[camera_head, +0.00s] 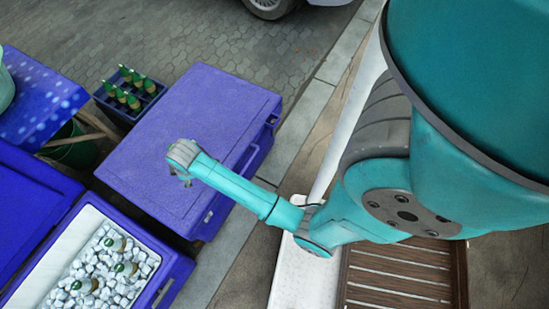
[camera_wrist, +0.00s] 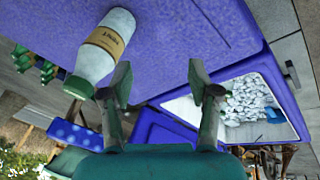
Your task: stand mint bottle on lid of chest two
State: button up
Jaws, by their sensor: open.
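The mint bottle (camera_wrist: 107,45), white with a tan label reading MINT and a green cap, shows in the wrist view at the closed purple chest's lid (camera_wrist: 190,30). It appears upright, since that view is upside down. In the head view the chest with the closed lid (camera_head: 220,105) is in the middle; the bottle cannot be made out there, probably hidden by my gripper (camera_head: 180,178). In the wrist view my gripper (camera_wrist: 160,90) is open and empty, with the bottle outside its fingers, beside the left one. No number shows on the chest.
An open purple chest (camera_head: 180,272) holds ice and several green-capped bottles at lower left; it also shows in the wrist view (camera_wrist: 268,70). A crate (camera_head: 108,108) of green bottles stands beyond the closed chest. Most of the closed lid is clear.

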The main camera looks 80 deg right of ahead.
jog(key=s+a+r+m+t, duration=0.1)
jog(key=s+a+t, duration=0.3)
jog(key=s, duration=0.6)
jog(key=s+a+r+m+t, duration=0.1)
jog(key=s+a+m+t, duration=0.1)
jog(key=s+a, duration=0.5)
jog(key=s+a+r+m+t, duration=0.1)
jog(key=s+r+t, duration=0.1)
jog(key=s+r, duration=0.7)
jog(key=s+a+r+m+t+y, duration=0.1)
jog(key=s+r+t, duration=0.2)
jog(key=s+r, duration=0.5)
notch_tip(320, 180, up, 5)
jog(key=shift+s+f+m, duration=0.1)
jog(key=shift+s+m, duration=0.2)
jog(key=shift+s, duration=0.1)
